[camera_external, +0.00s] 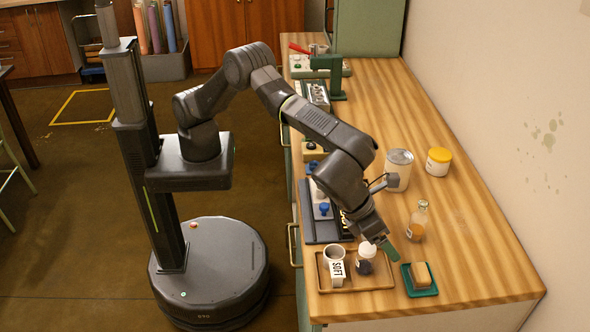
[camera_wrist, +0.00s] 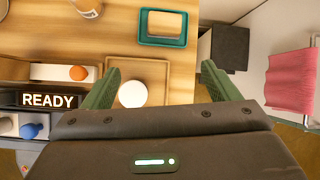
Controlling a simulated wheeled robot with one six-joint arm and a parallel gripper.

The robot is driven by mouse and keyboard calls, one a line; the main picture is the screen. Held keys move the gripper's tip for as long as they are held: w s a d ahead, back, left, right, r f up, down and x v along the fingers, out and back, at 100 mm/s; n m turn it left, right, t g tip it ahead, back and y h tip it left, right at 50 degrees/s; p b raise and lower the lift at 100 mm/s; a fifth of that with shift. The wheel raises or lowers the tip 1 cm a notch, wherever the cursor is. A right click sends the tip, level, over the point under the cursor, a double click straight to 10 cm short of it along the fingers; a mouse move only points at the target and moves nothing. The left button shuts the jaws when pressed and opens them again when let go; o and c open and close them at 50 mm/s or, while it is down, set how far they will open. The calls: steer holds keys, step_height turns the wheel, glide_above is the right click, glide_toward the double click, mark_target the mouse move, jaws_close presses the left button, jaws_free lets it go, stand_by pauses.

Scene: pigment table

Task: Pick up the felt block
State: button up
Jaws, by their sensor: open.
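The felt block (camera_external: 421,274) is a small tan block. It sits in a green tray (camera_external: 421,292) at the near right end of the table. In the wrist view the block (camera_wrist: 163,24) lies inside the green tray (camera_wrist: 163,42) at the top, beyond my fingertips. My gripper (camera_external: 388,250) is open and empty, with green fingers. It is up and left of the block in the external view, above the table and apart from the block. In the wrist view my gripper (camera_wrist: 160,68) has its fingers spread wide, with bare wooden tray and table between the tips.
A wooden tray (camera_external: 380,284) left of the block holds a SOFT cup (camera_external: 333,262) and a white-capped bottle (camera_external: 366,262), close to my gripper. The table's near edge is close to the block.

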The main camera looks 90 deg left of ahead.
steer(key=w+d+m+p, duration=0.1)
steer(key=w+d+m, duration=0.1)
steer(key=p, duration=0.2)
glide_toward(421, 271)
steer(key=x, duration=0.3)
steer(key=shift+s+d+f, duration=0.1)
steer(key=shift+d+f, duration=0.2)
steer(key=shift+w+a+p+x, duration=0.1)
steer(key=shift+p+x, duration=0.3)
steer(key=shift+x, duration=0.9)
steer(key=shift+w+a+p+x, duration=0.15)
steer(key=shift+p+x, duration=0.25)
steer(key=shift+x, duration=0.95)
steer(key=shift+r, duration=0.15)
steer(key=shift+c, duration=0.4)
steer(key=c, duration=1)
